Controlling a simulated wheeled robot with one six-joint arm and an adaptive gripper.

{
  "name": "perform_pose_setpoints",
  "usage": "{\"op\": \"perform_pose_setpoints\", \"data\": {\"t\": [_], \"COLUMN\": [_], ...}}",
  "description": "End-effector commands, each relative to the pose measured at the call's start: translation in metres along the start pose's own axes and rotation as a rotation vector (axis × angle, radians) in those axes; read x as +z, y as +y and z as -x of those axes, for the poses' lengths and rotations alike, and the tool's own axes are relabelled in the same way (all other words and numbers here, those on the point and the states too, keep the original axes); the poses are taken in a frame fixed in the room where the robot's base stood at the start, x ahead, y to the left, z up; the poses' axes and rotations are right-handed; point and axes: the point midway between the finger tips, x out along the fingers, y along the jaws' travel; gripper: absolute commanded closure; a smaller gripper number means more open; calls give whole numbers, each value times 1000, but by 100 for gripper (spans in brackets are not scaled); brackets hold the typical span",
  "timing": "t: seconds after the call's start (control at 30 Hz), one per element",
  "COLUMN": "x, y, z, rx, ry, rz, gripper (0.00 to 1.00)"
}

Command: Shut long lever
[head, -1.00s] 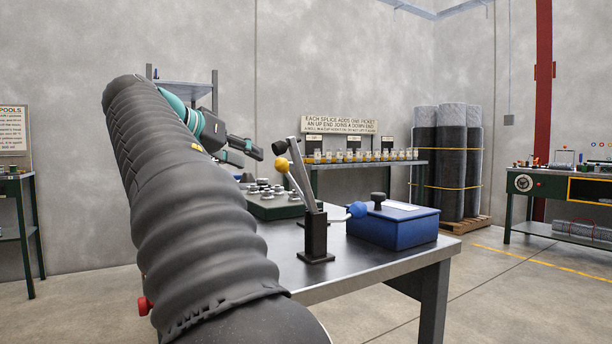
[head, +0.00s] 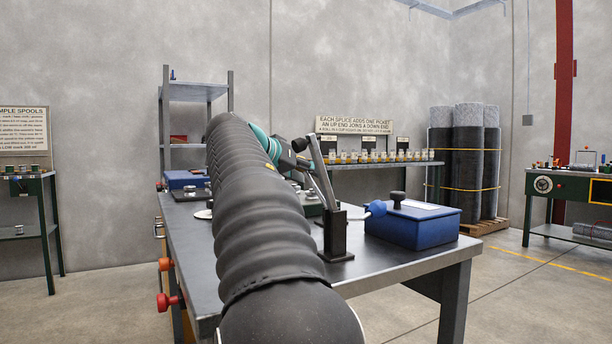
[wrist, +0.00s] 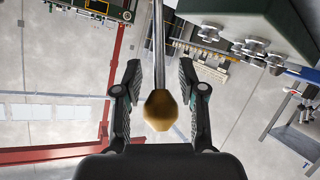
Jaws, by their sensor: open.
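A black lever stand (head: 335,238) stands on the grey workbench, with a slim metal lever (head: 327,190) rising from it and leaning left. In the wrist view, a yellow knob (wrist: 161,110) on a metal rod (wrist: 159,40) sits between the fingers of my gripper (wrist: 160,75). The fingers are open on both sides of it, with a visible gap each side. In the head view my gripper (head: 316,160) is at the upper end of the lever, and the yellow knob is hidden there. I cannot tell which lever is the long one.
A blue box (head: 415,226) with a black knob stands right of the stand, beside a blue knob (head: 377,208). My arm covers much of the workbench (head: 400,258). A shelf rack (head: 198,92) is behind left. Wire mesh rolls (head: 467,165) stand at the back right.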

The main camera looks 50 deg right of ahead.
Motion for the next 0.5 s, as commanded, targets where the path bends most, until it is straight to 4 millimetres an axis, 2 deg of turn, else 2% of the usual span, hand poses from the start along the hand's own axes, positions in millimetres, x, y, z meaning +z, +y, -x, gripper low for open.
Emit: {"op": "perform_pose_setpoints", "data": {"t": [0.33, 0.37, 0.5], "x": [0, 0, 0], "y": [0, 0, 0], "z": [-4, -4, -4], "rx": [0, 0, 0], "ry": [0, 0, 0], "rz": [0, 0, 0], "gripper": [59, 62, 97]}}
